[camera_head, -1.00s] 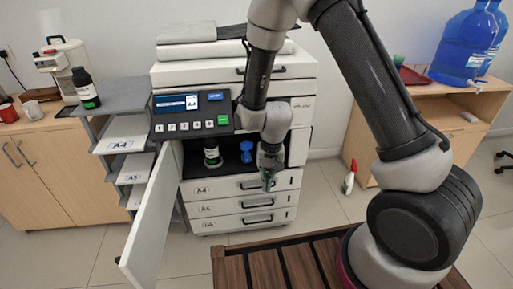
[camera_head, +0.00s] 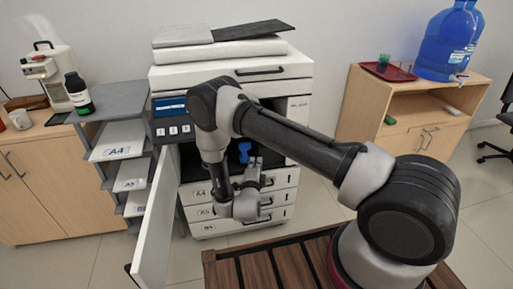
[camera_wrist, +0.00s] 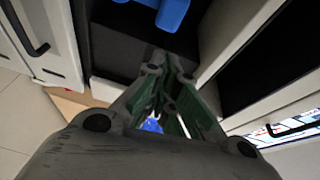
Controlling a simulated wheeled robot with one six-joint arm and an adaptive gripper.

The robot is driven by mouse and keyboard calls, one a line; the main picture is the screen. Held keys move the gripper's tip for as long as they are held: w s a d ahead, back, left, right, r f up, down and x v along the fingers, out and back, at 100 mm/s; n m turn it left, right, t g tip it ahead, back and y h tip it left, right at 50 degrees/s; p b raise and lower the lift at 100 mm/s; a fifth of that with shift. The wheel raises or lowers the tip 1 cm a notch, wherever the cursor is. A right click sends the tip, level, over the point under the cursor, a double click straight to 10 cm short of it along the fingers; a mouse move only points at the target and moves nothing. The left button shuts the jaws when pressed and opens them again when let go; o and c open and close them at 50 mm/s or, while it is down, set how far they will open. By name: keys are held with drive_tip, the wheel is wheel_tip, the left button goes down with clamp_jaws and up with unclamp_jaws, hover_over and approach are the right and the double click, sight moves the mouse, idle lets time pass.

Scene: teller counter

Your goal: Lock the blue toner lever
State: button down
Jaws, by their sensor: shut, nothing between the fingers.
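The blue toner lever (camera_head: 244,150) stands in the dark open bay of the copier (camera_head: 285,70). In the wrist view the blue lever (camera_wrist: 171,13) is cut off by the top edge, so its full turn cannot be read. My gripper (camera_head: 254,164) is at the front of the bay, just below and right of the lever. In the wrist view my gripper (camera_wrist: 168,66) is shut and empty, its fingertips pointing into the bay, apart from the lever. My arm hides the left part of the bay.
The copier's open white door (camera_head: 155,225) stands left of the bay. Paper drawers (camera_head: 280,199) lie below it. A black bottle with a green label (camera_head: 78,95) stands on the grey shelf unit. A wooden slatted surface (camera_head: 255,270) is in front.

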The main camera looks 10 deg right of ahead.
drive_tip(key=shift+r+m, duration=0.4)
drive_tip(key=shift+m, duration=0.1)
drive_tip(key=shift+w, duration=0.15)
drive_tip(key=x, duration=0.9)
drive_tip(key=shift+w, duration=0.4)
drive_tip(key=shift+r, duration=0.15)
